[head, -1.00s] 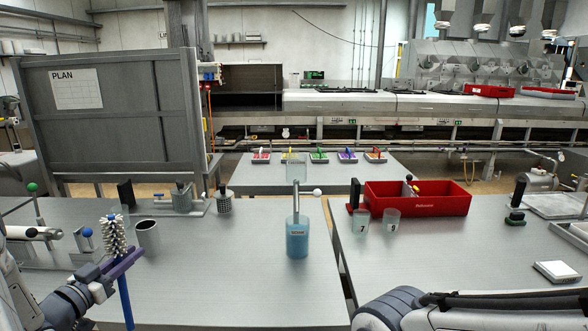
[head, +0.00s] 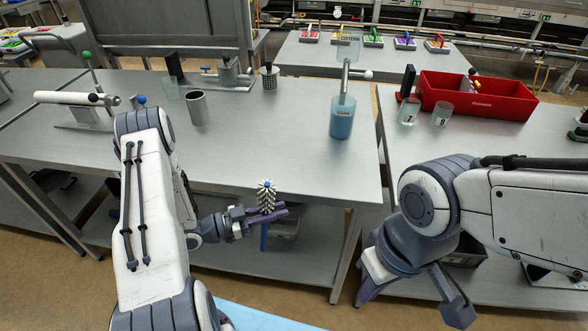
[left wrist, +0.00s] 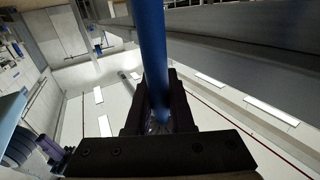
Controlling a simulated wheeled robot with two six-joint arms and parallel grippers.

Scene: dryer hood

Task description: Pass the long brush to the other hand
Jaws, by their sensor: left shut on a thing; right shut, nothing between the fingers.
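The long brush has a white bristled head (head: 267,194) and a blue handle (head: 264,238). My left gripper (head: 268,213) is shut on it just below the bristles and holds it upright, in front of the left table's front edge.
The left table (head: 285,135) holds a jar of blue liquid (head: 342,118), a metal cup (head: 196,108) and a white-armed stand (head: 78,99). The right table carries a red bin (head: 480,97) and two glass beakers (head: 440,115). Open space lies between the brush and my right gripper.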

